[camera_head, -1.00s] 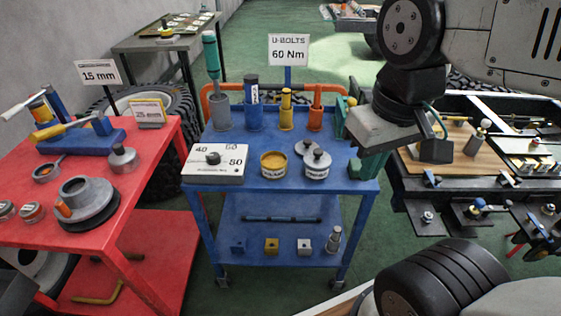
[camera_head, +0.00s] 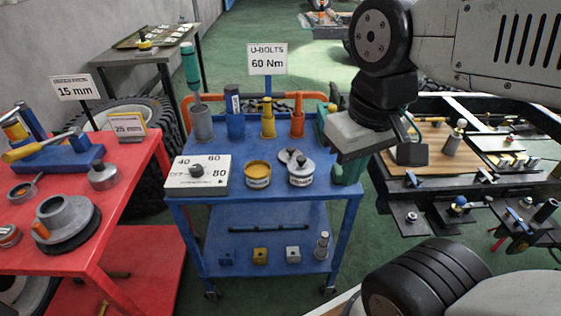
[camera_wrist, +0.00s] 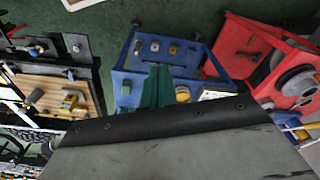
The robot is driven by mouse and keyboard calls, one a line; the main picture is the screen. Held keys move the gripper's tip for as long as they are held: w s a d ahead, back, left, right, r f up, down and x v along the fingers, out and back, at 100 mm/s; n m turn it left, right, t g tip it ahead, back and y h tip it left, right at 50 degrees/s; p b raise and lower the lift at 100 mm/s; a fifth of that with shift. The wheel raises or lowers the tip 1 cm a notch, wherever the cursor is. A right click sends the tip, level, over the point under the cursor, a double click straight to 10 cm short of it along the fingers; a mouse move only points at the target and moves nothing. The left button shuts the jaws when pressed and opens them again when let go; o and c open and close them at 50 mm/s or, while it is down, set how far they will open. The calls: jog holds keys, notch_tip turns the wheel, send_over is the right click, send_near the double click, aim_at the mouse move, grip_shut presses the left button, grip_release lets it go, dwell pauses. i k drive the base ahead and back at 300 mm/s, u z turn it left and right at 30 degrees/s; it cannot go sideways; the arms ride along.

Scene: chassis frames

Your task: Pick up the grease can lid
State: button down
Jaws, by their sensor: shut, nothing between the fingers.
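The blue cart (camera_head: 340,198) stands in the middle of the head view. On its top, near the front edge, are an open can of yellow grease (camera_head: 258,175) and a grey labelled can (camera_head: 301,174) with a knobbed top. A flat grey disc, perhaps a lid (camera_head: 286,155), lies just behind the grey can and is partly hidden by it. I cannot tell which piece is the grease can lid. My gripper (camera_head: 408,153) is shut and empty, up and to the right of the cans, apart from them. In the wrist view the yellow can (camera_wrist: 183,94) is small and distant.
A white dial box (camera_head: 197,172) sits left of the cans, and several upright coloured tools (camera_head: 235,112) stand behind them. A green bracket (camera_head: 350,165) is at the cart's right side. A red table (camera_head: 130,185) is left; a dark frame with a wooden board (camera_head: 432,150) is right.

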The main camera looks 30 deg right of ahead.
aim_at(290, 152)
jog(key=k, duration=0.5)
jog(key=u, duration=0.5)
jog(key=i, duration=1.35)
jog(key=z, duration=0.25)
